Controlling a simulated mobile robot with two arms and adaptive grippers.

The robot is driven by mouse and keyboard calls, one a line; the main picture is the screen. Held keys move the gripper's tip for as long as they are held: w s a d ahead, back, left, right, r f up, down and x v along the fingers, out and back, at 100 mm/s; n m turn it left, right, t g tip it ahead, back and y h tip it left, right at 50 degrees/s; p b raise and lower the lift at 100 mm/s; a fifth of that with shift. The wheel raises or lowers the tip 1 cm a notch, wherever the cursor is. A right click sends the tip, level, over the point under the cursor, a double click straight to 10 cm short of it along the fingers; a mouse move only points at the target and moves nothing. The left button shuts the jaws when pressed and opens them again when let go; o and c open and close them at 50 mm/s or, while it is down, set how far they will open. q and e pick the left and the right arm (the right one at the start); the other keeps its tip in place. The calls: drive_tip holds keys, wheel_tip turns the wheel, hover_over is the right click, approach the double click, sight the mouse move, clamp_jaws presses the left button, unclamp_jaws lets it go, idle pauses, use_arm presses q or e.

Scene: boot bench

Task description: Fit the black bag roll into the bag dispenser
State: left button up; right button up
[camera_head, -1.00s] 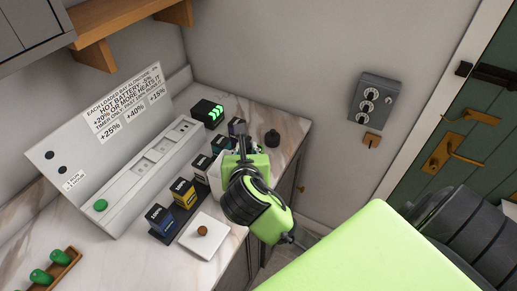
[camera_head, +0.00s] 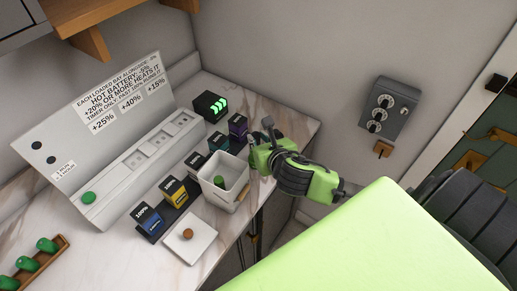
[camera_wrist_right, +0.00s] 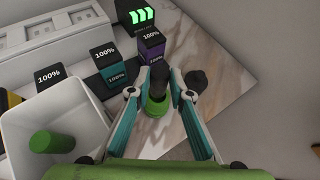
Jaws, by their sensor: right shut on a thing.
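My right gripper (camera_head: 268,145) is over the counter's right part, just right of the white bin (camera_head: 241,190). In the right wrist view its fingers close around a green cylinder (camera_wrist_right: 156,106). A dark piece (camera_wrist_right: 159,75) shows at the cylinder's far end between the fingertips; I cannot tell whether it is the black bag roll. A rounded black object (camera_wrist_right: 195,80) shows just beyond the right fingertip, partly covered. I cannot tell which thing is the bag dispenser. My left gripper is not in view.
Several labelled battery blocks (camera_head: 174,189) stand in a row before the grey sloped panel (camera_head: 100,120). A white plate with a brown knob (camera_head: 190,238) lies at the front edge. A wooden rack with green pieces (camera_head: 35,264) is lower left. A grey dial box (camera_head: 388,105) hangs on the wall.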

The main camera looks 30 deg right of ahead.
drive_tip(key=shift+f, duration=0.9)
wheel_tip(320, 180, down, 3)
drive_tip(key=shift+d+f+p, duration=0.15)
drive_tip(key=shift+p, duration=0.25)
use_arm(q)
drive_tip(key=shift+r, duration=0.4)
use_arm(e)
drive_tip(key=shift+f, duration=0.1)
drive_tip(key=o, duration=0.9)
drive_tip(key=shift+f, duration=0.1)
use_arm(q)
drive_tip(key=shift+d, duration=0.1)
